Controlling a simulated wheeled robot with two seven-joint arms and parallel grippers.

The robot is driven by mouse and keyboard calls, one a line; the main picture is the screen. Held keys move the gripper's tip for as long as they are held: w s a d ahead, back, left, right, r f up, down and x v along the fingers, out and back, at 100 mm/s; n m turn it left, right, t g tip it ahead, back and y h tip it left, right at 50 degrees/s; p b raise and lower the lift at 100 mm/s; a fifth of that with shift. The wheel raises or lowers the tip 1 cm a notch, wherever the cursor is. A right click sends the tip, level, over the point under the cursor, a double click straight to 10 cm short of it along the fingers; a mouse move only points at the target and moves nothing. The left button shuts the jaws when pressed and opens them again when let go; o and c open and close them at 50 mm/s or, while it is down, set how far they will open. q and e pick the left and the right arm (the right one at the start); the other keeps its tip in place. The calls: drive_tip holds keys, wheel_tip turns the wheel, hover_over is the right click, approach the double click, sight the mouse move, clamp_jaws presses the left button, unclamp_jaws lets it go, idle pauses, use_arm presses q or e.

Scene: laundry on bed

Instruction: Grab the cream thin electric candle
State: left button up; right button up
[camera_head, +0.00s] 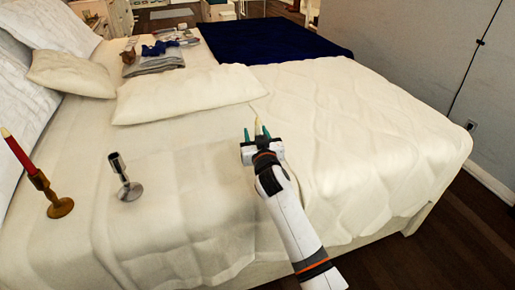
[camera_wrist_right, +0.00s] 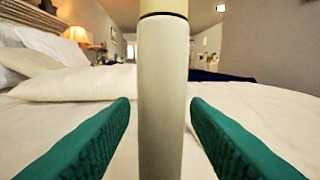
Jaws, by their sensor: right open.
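The cream thin candle (camera_head: 257,122) stands upright at the bed's middle, showing as a small pale tip between green fingertips in the head view. In the right wrist view the candle (camera_wrist_right: 163,100) is a tall pale column in the centre, with a dark ring near the top of the picture. My right gripper (camera_head: 256,131) is open, with one finger on each side of the candle and a visible gap on both sides. The candle's lower end is hidden behind my gripper in the head view. My left gripper is not in view.
A red candle in a brass holder (camera_head: 60,207) and an empty silver holder (camera_head: 130,191) stand on the bed at the left. A white pillow (camera_head: 185,93) lies beyond my gripper. Folded clothes (camera_head: 157,63) and a navy blanket (camera_head: 270,42) lie farther back. The bed's right side is clear.

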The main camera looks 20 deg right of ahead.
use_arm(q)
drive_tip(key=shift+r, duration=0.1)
use_arm(e)
drive_tip(key=shift+w, duration=0.15)
clamp_jaws()
drive_tip(key=shift+r, duration=0.15)
drive_tip(key=shift+r, duration=0.2)
use_arm(q)
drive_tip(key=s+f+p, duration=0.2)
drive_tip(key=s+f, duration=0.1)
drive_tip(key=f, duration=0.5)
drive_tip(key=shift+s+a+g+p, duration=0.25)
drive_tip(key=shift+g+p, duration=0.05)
drive_tip(key=shift+p, duration=0.05)
use_arm(e)
wheel_tip(320, 180, up, 9)
drive_tip(key=shift+r, duration=0.2)
